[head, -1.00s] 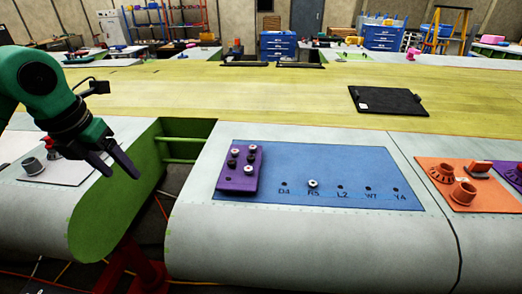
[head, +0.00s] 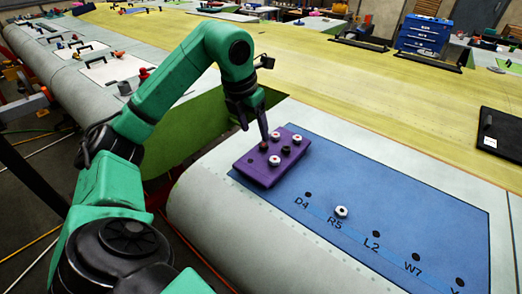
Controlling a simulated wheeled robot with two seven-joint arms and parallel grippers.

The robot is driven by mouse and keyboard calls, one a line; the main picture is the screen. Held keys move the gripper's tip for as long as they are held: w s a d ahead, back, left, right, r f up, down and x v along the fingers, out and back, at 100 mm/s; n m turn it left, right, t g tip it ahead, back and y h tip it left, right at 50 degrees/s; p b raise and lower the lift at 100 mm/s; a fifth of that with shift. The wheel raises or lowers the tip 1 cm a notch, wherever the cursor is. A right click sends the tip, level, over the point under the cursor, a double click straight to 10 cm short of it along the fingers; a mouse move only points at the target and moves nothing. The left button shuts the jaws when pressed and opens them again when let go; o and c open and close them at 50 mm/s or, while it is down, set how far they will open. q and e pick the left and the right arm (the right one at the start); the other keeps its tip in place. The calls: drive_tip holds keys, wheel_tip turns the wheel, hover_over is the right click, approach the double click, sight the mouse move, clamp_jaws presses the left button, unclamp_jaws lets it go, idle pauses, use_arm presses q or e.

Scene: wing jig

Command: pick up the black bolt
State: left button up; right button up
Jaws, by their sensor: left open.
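A purple block (head: 262,174) lies on the blue panel (head: 420,190) and carries two dark bolts and several white-topped ones. One dark bolt (head: 264,147) stands near its left edge, and a second black bolt (head: 286,150) stands right of it, among the white-topped bolts. My left gripper (head: 264,138) points down over the block's left side. Its fingertips are right at the near-left dark bolt; whether they touch it I cannot tell. The jaws are open, though one finger largely hides the other. My right gripper is out of view.
The blue panel has a row of labelled holes, D4, R5, L2 and W7 among them. A white-topped bolt (head: 341,211) stands at R5. A black flat case (head: 500,130) lies at the far right. The panel right of the block is otherwise clear.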

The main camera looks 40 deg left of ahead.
use_arm(q)
drive_tip(key=shift+w+d+f, duration=0.75)
drive_tip(key=shift+w+f, duration=0.2)
drive_tip(key=shift+f, duration=0.05)
drive_tip(key=x, duration=0.1)
drive_tip(key=p+x, duration=0.1)
drive_tip(key=x, duration=0.1)
drive_tip(key=shift+s+a+f, duration=0.15)
drive_tip(key=shift+a+f, duration=0.15)
drive_tip(key=shift+a, duration=0.05)
drive_tip(key=shift+a+f, duration=0.1)
drive_tip(key=shift+a, duration=0.1)
drive_tip(key=shift+d, duration=0.35)
clamp_jaws()
drive_tip(key=shift+a, duration=0.15)
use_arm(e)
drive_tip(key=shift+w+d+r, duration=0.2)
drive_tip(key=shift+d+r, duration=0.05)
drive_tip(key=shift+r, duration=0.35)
use_arm(q)
wheel_tip(320, 180, up, 11)
drive_tip(key=p, duration=0.1)
wheel_tip(320, 180, up, 9)
drive_tip(key=p, duration=0.5)
hover_over(263, 144)
drive_tip(key=shift+s, duration=0.2)
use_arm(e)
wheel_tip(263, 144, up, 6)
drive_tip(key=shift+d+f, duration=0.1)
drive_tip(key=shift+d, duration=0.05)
